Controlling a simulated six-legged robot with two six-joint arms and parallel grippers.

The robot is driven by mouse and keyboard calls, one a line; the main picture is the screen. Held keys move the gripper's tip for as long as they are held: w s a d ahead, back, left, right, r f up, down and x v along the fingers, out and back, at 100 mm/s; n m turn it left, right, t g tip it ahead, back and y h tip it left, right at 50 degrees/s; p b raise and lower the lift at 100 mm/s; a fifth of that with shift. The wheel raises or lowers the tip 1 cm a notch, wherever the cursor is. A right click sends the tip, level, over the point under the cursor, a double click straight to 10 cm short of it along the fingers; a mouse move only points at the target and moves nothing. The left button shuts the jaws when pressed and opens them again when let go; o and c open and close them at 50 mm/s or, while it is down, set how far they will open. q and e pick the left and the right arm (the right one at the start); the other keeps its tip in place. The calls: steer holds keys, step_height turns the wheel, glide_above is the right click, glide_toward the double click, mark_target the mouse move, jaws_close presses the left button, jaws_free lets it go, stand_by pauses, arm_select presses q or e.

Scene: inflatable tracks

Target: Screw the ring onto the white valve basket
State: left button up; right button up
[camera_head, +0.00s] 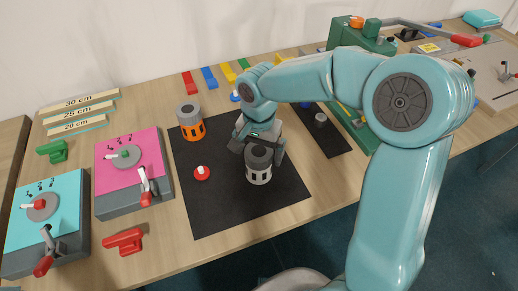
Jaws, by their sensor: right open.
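The white valve basket (259,176) stands upright on the black mat (217,209); its slotted light grey side shows. A dark grey ring (259,156) sits on top of it; I cannot tell whether it is threaded on. My right gripper (260,147) reaches down from above, with its fingers apart on either side of the ring. I cannot tell whether the fingers touch it. My left gripper is out of view.
An orange basket with a grey top (190,125) stands at the mat's back left. A small red piece with a white top (202,173) lies left of the white basket. Pink (127,163) and teal (40,205) lever boxes stand further left. The mat's front is clear.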

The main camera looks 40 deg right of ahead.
steer(key=c, duration=1)
steer(key=shift+f+m+b, duration=0.2)
steer(key=shift+m+b, duration=0.35)
steer(key=shift+m, duration=0.05)
steer(key=shift+r+m, duration=0.15)
steer(key=shift+m, duration=0.75)
steer(key=shift+m+b, duration=0.65)
steer(key=shift+m, duration=0.05)
steer(key=shift+s+m, duration=0.1)
steer(key=shift+m, duration=0.7)
